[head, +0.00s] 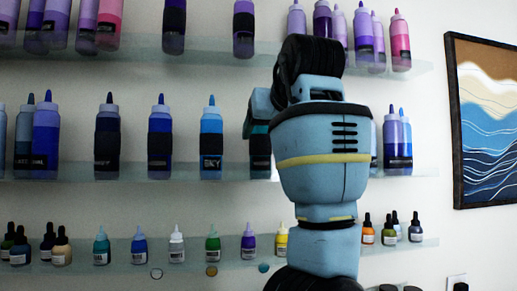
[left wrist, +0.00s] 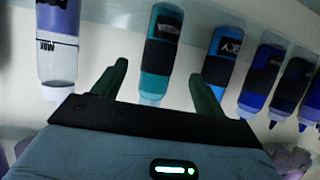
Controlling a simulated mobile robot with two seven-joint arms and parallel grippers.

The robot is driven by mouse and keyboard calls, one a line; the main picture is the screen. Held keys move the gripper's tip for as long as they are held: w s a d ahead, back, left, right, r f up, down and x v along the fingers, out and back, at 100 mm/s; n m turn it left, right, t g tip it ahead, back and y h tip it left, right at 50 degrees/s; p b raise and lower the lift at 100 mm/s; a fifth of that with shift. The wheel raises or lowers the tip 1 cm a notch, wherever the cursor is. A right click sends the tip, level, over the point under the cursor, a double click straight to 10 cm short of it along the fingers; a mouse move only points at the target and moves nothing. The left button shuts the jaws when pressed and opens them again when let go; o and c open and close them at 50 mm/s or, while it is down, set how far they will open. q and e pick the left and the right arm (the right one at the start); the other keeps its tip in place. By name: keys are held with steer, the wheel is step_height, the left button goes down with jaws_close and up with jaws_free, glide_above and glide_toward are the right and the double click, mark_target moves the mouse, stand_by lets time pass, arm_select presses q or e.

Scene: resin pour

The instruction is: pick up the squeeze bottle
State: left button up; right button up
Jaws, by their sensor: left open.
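A teal squeeze bottle (left wrist: 155,85) with a black label band shows between the fingers of my left gripper (left wrist: 158,69) in the left wrist view. The fingers are open, one on each side, and I cannot tell whether either touches it. In the head view the bottle (head: 260,143) stands on the middle shelf, partly hidden by my left arm. My left gripper (head: 259,118) is mostly hidden there behind my wrist. Other squeeze bottles stand near it, such as the blue SKY bottle (head: 211,143). My right gripper is not in view.
The middle glass shelf (head: 75,166) holds several blue bottles. The upper shelf (head: 210,46) holds purple and pink bottles, and the lower shelf (head: 85,270) small dropper bottles. A framed wave picture (head: 487,130) hangs at right. Wall gaps lie between the shelves.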

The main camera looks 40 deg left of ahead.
mark_target(260, 132)
arm_select(q)
steer(key=shift+x, duration=3.9)
steer(key=shift+d, duration=0.15)
steer(key=shift+c, duration=1)
steer(key=c, duration=0.9)
steer(key=shift+c, duration=0.4)
steer(key=shift+r, duration=1.8)
steer(key=s+d, duration=0.3)
steer(key=d, duration=0.4)
steer(key=s+d+r, duration=0.1)
steer(key=s+d, duration=0.3)
steer(key=d, duration=0.3)
steer(key=shift+s+r, duration=0.2)
steer(key=shift+s, duration=0.1)
